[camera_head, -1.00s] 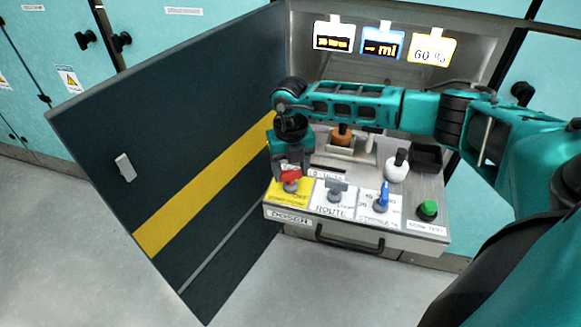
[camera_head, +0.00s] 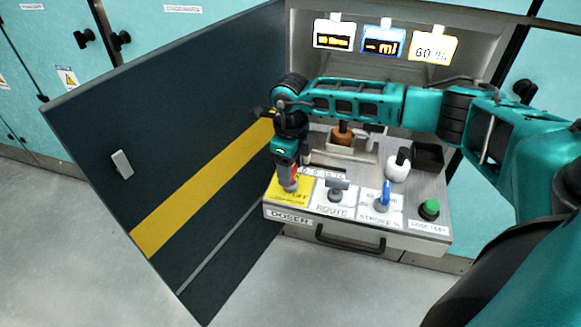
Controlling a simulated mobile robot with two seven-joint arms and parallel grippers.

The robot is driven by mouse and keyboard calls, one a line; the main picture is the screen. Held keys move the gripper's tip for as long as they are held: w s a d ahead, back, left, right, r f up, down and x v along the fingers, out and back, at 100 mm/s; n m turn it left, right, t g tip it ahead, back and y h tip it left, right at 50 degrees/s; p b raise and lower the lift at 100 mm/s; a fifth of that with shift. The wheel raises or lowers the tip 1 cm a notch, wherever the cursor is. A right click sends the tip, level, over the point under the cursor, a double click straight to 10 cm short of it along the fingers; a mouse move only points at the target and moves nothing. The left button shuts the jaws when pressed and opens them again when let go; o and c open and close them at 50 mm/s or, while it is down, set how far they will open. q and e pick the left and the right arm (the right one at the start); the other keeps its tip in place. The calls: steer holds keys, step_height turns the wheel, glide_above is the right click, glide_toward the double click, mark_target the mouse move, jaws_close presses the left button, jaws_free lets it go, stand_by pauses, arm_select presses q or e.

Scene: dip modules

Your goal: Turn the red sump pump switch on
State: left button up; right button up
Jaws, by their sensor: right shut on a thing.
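The red sump pump switch (camera_head: 294,171) stands on a yellow plate (camera_head: 284,197) at the left front corner of the doser panel, with "OFF" readable on the plate. My right gripper (camera_head: 290,178) points down over it and is shut on its red handle. The fingers and wrist hide most of the handle, so its exact angle is hard to see. My left gripper is not in view.
Beside it on the panel are a grey route switch (camera_head: 336,190), a blue stroke switch (camera_head: 384,196) and a green button (camera_head: 429,208). A white bottle (camera_head: 397,166) and an orange-brown object (camera_head: 341,134) stand behind. A dark open door (camera_head: 180,150) is close on the left.

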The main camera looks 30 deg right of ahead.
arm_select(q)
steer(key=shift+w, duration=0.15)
arm_select(e)
steer(key=shift+n, duration=0.9)
steer(key=o, duration=1.1)
steer(key=shift+c, duration=0.2)
steer(key=shift+r, duration=0.1)
arm_select(q)
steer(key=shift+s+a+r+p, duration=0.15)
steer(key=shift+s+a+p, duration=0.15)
steer(key=shift+p, duration=0.3)
arm_select(e)
step_height(320, 180, up, 13)
